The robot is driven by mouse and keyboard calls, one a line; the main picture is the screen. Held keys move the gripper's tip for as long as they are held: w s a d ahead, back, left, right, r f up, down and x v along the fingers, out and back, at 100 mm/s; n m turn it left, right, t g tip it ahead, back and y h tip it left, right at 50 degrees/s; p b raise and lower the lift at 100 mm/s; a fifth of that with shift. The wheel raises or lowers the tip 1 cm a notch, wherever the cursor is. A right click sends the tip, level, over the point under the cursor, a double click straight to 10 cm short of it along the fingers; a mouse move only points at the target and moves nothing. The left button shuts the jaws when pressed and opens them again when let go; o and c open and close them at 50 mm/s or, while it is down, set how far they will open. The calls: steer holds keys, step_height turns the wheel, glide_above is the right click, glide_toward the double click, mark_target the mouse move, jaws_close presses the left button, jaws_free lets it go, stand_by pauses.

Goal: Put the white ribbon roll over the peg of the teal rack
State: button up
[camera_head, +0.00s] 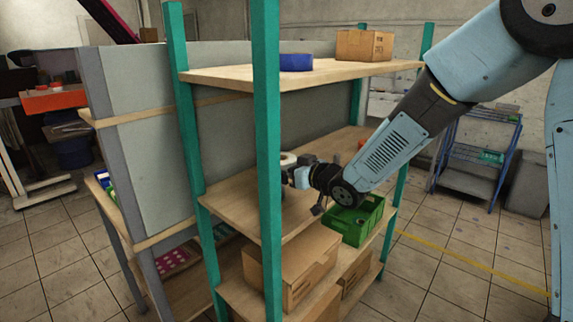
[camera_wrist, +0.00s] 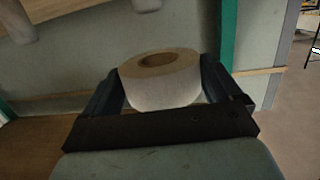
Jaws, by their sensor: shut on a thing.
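The white ribbon roll (camera_wrist: 165,88) is held between the two dark fingers of my gripper (camera_wrist: 160,78) in the wrist view. Its flat face and brown core hole face upward. In the head view my gripper (camera_head: 296,173) is inside the teal rack (camera_head: 267,130), above the middle shelf and behind the front post. A small part of the roll (camera_head: 288,158) shows there beside the post. In the wrist view a pale rounded stub (camera_wrist: 147,5) lies beyond the roll at the top edge, apart from it. I cannot tell whether it is the peg. No peg is clear in the head view.
A blue roll (camera_head: 296,62) and a cardboard box (camera_head: 364,45) stand on the top shelf. A green crate (camera_head: 355,220) and larger cardboard boxes (camera_head: 292,262) are lower down. A grey panel (camera_head: 150,140) stands behind the rack. The middle shelf (camera_head: 232,203) has bare room at its left.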

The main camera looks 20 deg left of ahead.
mark_target(284, 196)
steer(key=shift+f, duration=4.45)
steer(key=shift+f, duration=0.15)
steer(key=o, duration=0.9)
steer(key=shift+c, duration=0.2)
steer(key=v, duration=1.3)
steer(key=shift+d, duration=0.4)
steer(key=shift+s, duration=0.1)
